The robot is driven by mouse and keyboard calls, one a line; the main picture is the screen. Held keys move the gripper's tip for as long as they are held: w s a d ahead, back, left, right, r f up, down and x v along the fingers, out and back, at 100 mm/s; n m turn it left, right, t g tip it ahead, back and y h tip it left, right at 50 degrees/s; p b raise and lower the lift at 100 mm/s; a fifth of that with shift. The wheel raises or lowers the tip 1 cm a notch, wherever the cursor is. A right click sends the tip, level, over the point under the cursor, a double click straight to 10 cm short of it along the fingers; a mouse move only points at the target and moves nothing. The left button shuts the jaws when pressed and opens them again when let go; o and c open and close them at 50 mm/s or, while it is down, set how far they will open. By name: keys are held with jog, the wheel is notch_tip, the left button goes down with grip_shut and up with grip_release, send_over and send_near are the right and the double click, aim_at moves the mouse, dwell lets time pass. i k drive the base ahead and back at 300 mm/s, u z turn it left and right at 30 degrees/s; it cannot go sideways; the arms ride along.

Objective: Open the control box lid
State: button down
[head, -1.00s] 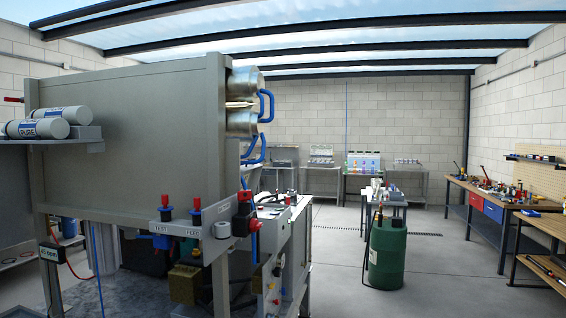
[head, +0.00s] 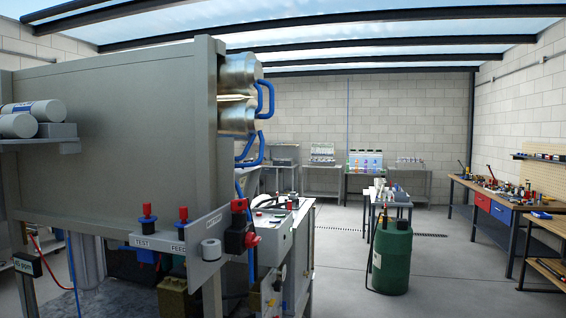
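My gripper is not in view. I cannot tell for sure which thing is the control box, and no lid stands out clearly. A grey boxy unit (head: 298,238) with small knobs or fittings on its side stands low behind the large grey cabinet (head: 120,135); its left part is hidden. Dark parts and hoses show on top of it.
The cabinet fills the left, with metal cylinders (head: 238,95) and blue handles. A panel (head: 208,235) with red-and-blue valves juts out at its lower right. A green drum (head: 391,258) stands right of centre. A workbench (head: 490,200) lines the right wall. Floor between is clear.

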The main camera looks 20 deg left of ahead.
aim_at(248, 178)
jog(key=i, duration=1.15)
jog(key=u, duration=1.5)
